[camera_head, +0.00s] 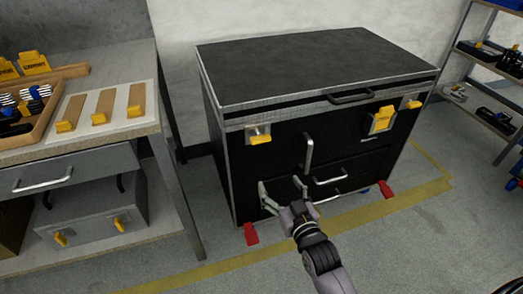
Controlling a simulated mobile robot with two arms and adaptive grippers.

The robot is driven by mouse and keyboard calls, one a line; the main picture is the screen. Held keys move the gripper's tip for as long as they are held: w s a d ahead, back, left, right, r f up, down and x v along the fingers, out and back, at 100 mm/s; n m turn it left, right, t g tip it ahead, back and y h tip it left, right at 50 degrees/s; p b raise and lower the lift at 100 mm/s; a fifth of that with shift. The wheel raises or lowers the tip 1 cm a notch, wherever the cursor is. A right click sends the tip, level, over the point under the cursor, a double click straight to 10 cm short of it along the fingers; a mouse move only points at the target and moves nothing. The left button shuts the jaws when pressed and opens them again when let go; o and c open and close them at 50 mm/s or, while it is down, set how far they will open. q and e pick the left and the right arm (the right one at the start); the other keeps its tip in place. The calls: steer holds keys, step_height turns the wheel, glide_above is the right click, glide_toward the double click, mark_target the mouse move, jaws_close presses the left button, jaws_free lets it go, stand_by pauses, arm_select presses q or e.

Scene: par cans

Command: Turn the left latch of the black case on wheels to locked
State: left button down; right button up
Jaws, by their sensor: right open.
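The black case on wheels (308,70) stands in the middle, its lid down and its drawer front facing me. Its left latch (260,134) is a yellow handle on a pale plate near the left end of the front's upper edge. The handle's exact turn is too small to tell. A second yellow latch (381,119) sits to the right on the front. My right gripper (281,184) is open in front of the case's lower drawers, below the left latch and apart from it. Nothing shows between its fingers. My left gripper is not in view.
Silver and dark handles (308,152) stick out of the case front near my right gripper. Red pedals (250,234) stand at its foot. A workbench (140,125) with a tray and yellow-ended blocks is at left, a shelf rack (492,72) at right. Yellow tape (350,206) crosses the floor.

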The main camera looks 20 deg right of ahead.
step_height(320, 180, up, 3)
steer(key=t, duration=0.1)
steer(key=b, duration=0.3)
glide_toward(262, 141)
steer(key=w, duration=0.5)
steer(key=shift+a+r, duration=0.1)
steer(key=w+b, duration=0.1)
steer(key=w, duration=0.4)
steer(key=shift+w+a, duration=0.1)
steer(key=shift+w, duration=0.5)
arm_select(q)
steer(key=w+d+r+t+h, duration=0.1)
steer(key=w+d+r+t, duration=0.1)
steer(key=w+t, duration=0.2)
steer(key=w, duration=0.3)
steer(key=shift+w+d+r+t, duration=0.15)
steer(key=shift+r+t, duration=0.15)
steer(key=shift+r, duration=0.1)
arm_select(e)
steer(key=shift+c, duration=0.5)
steer(key=c, duration=1.1)
